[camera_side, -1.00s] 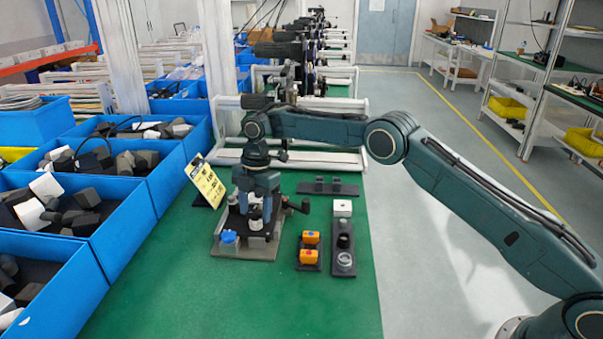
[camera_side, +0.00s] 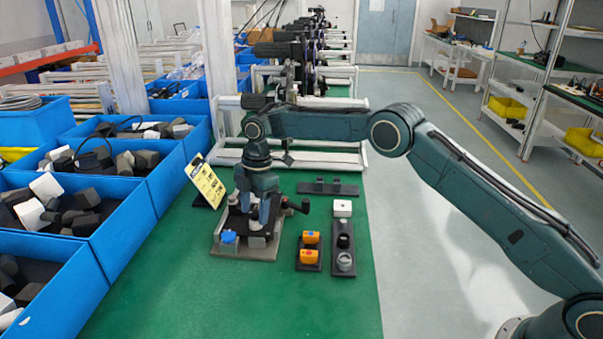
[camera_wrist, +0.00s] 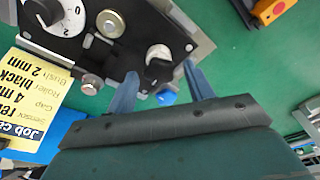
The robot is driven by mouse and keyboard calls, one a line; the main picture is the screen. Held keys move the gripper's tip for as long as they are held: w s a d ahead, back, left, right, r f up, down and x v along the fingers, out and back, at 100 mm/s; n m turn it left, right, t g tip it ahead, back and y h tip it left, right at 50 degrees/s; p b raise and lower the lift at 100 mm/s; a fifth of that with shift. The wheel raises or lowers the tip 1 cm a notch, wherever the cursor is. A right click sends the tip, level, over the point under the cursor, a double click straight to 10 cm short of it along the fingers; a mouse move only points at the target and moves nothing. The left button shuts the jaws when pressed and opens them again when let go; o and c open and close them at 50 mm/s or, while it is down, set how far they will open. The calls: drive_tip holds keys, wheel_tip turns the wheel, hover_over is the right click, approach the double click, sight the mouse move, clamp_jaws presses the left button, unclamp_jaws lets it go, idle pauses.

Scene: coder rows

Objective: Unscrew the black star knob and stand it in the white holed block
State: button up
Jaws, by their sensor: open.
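My gripper (camera_wrist: 162,88) is open and empty, pointing down over the fixture (camera_side: 262,250) in the side view, where it appears as dark green with blue fingers (camera_side: 262,214). In the wrist view its blue fingers straddle a pale round part with a dark piece (camera_wrist: 157,73) against it. I cannot tell whether this dark piece is the star knob; no star lobes show clearly. In the side view a black knob (camera_side: 304,206) sticks out at the fixture's right. The white holed block (camera_side: 342,208) stands right of the fixture at the back of a dark strip.
The strip also bears a black round part (camera_side: 344,241) and a clear ring (camera_side: 345,261). Orange blocks (camera_side: 310,256) sit beside it. A yellow card (camera_side: 204,181) leans left of the fixture, near blue bins (camera_side: 122,205). A blue cap (camera_side: 228,237) is at its front left. Green table is clear in front.

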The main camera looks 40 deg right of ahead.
drive_tip(key=m+t, duration=0.1)
drive_tip(key=m, duration=0.9)
drive_tip(key=shift+h, duration=0.3)
drive_tip(key=shift+m+t, duration=0.3)
drive_tip(key=shift+m, duration=0.3)
drive_tip(key=m, duration=0.5)
drive_tip(key=shift+a+h, duration=0.1)
drive_tip(key=shift+h, duration=0.3)
drive_tip(key=m+h, duration=0.1)
drive_tip(key=m, duration=0.5)
